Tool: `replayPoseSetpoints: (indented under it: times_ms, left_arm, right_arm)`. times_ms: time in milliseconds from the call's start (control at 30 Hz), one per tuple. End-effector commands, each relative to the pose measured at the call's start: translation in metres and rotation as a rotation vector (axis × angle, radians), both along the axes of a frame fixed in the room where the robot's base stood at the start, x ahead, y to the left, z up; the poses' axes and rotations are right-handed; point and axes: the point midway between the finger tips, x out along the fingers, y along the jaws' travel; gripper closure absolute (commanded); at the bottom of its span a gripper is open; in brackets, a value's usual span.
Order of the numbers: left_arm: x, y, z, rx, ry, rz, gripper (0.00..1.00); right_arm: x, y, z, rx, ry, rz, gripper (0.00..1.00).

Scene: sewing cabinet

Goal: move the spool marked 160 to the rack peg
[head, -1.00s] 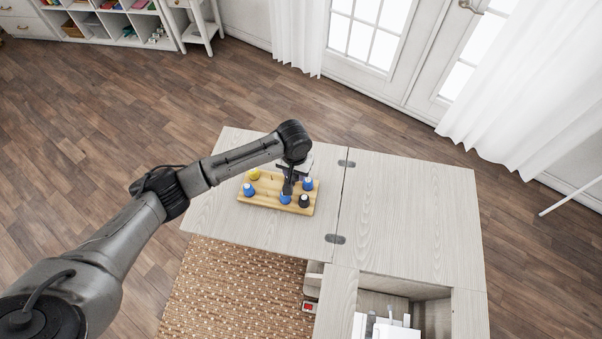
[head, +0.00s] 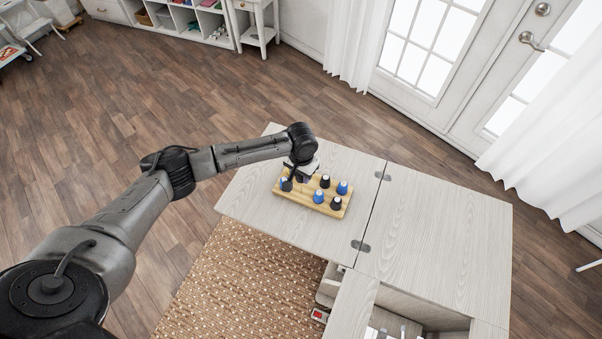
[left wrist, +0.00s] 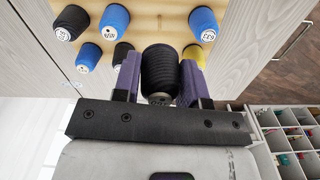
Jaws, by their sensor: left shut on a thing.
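My left gripper (head: 290,181) is over the left end of the wooden spool rack (head: 309,205). In the left wrist view its purple fingers (left wrist: 160,78) are shut on a black spool (left wrist: 160,70). The number on this spool is too small to read. I cannot tell whether the spool touches the rack. Other spools stand on the rack: a black spool (head: 325,181), a blue spool (head: 342,187), a blue spool (head: 319,196) and a black spool (head: 336,204). A yellow spool (left wrist: 196,54) shows partly behind a finger in the left wrist view. My right gripper is out of view.
The rack sits on the pale wooden cabinet top (head: 345,160), whose right leaf (head: 440,215) is clear. An open well with white parts lies at the front right. Several neighbouring spools stand close to the gripper. A woven rug (head: 225,275) covers the floor in front.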

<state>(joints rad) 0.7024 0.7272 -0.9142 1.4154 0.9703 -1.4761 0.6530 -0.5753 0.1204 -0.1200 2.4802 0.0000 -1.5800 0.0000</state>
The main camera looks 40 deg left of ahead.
Motion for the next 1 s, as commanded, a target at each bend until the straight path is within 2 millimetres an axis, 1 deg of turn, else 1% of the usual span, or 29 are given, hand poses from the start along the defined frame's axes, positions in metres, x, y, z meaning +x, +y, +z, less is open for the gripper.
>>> replayPoseSetpoints:
  times_ms: [33, 367, 400, 433, 667, 1000]
  left_arm:
    - [0.0, 0.0, -0.009, 0.0, 0.0, 0.0, 0.83]
    - [0.0, 0.0, -0.045, 0.0, -0.001, 0.0, 0.83]
    - [0.0, 0.0, -0.034, -0.001, -0.001, 0.001, 0.83]
    - [0.0, 0.0, -0.034, 0.0, -0.001, 0.001, 0.83]
    - [0.0, 0.0, -0.037, 0.0, 0.0, 0.001, 0.83]
    - [0.0, 0.0, -0.046, 0.0, -0.001, 0.0, 0.83]
  right_arm:
    - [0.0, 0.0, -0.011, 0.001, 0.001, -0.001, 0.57]
    - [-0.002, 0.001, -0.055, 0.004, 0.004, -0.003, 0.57]
    - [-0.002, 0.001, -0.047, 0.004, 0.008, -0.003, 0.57]
    - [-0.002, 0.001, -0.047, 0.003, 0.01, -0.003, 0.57]
    - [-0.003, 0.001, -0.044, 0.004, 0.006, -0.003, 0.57]
    - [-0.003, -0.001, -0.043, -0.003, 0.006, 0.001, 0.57]
